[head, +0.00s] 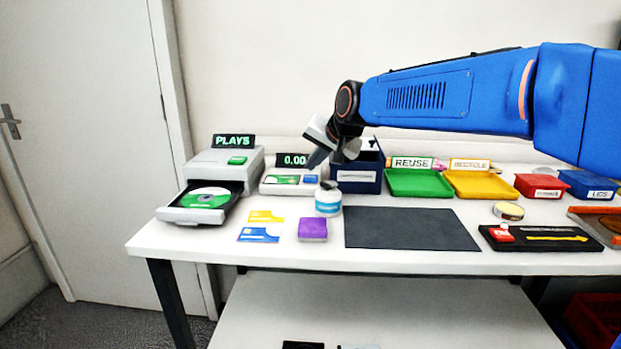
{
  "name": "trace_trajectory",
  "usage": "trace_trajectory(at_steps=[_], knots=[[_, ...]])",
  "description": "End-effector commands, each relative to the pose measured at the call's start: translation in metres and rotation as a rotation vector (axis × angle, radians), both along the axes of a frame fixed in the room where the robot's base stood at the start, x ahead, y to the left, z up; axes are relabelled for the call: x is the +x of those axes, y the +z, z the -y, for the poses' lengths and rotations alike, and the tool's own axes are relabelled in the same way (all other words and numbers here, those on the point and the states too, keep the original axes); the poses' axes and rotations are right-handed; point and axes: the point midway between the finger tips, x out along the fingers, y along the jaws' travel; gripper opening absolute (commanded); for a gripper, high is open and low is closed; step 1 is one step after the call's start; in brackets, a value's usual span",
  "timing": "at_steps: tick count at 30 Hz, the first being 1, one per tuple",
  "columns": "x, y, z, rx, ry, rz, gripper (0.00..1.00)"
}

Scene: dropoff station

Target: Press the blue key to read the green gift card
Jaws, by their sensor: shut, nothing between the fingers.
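The card reader (266,189) is a white device at the back left of the table, with a dark display reading 0.00. The green gift card (283,179) lies in its left part. The blue key (311,179) is to the right of the card. My gripper (314,161) is shut and empty, pointing down and to the left just above the blue key. I cannot tell whether its tips touch the key; a small gap seems to show.
A disc player (225,163) with its tray out stands left of the reader. A navy bin (357,181) is close on the right. The dark mat (410,229) is clear.

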Motion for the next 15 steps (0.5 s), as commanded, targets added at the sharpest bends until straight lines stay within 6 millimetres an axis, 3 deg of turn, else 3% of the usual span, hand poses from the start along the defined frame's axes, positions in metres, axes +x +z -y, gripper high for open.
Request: trace_trajectory(at_steps=[15], knots=[[0.0,0.041,0.0,0.0,0.001,0.002,0.0]])
